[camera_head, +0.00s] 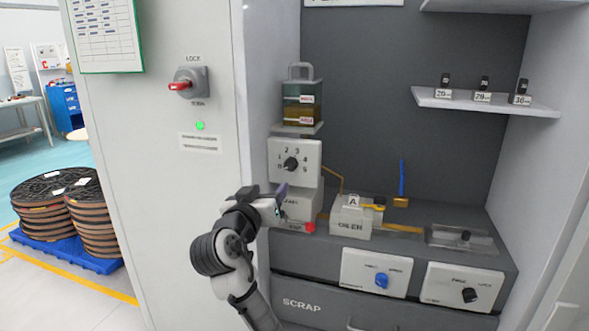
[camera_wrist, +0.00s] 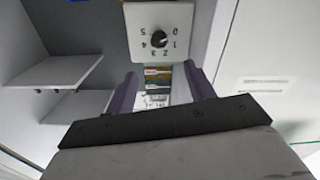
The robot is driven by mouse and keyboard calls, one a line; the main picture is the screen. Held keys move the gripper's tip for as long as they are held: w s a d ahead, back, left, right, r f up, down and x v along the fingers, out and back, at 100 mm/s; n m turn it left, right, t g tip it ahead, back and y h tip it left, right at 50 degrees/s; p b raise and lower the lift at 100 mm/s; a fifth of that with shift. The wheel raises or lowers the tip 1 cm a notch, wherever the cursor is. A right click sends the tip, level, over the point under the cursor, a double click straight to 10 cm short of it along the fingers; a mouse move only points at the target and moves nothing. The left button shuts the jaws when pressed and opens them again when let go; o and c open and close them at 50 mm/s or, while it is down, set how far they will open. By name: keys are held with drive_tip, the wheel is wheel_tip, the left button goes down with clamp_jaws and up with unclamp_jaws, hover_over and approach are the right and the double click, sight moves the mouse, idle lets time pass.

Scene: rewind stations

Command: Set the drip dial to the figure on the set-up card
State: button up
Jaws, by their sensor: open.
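The drip dial is a black knob (camera_head: 291,164) on a white numbered plate (camera_head: 311,151), below a tank of amber liquid. In the wrist view the knob (camera_wrist: 158,41) and its plate (camera_wrist: 136,18) appear upside down, with figures from 0 to 5 around it. I cannot tell surely which figure the pointer meets. My gripper (camera_head: 281,200) is in front of and a little below the dial plate. Its purple fingers (camera_wrist: 161,72) are apart and empty, clear of the knob. A green-framed sheet (camera_head: 106,38) hangs at upper left; its writing is unreadable, and I cannot tell whether it is the set-up card.
The tank (camera_head: 302,101) stands on a small ledge above the dial. A white box marked A (camera_head: 350,218) and a blue upright rod (camera_head: 402,178) stand to the right. A red-handled lock switch (camera_head: 187,85) is on the left panel. Two knob panels (camera_head: 352,267) (camera_head: 440,290) sit lower down.

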sight(289, 168)
drive_tip(key=p+x, duration=0.3)
drive_tip(key=x, duration=0.9)
drive_tip(key=shift+w+d, duration=0.1)
drive_tip(key=shift+w, duration=0.05)
drive_tip(key=shift+w+d+p, duration=0.2)
drive_tip(key=shift+w+p, duration=0.15)
drive_tip(key=shift+w, duration=0.3)
drive_tip(key=shift+c, duration=0.4)
drive_tip(key=shift+f, duration=0.1)
drive_tip(key=c, duration=0.9)
drive_tip(key=shift+o, duration=0.2)
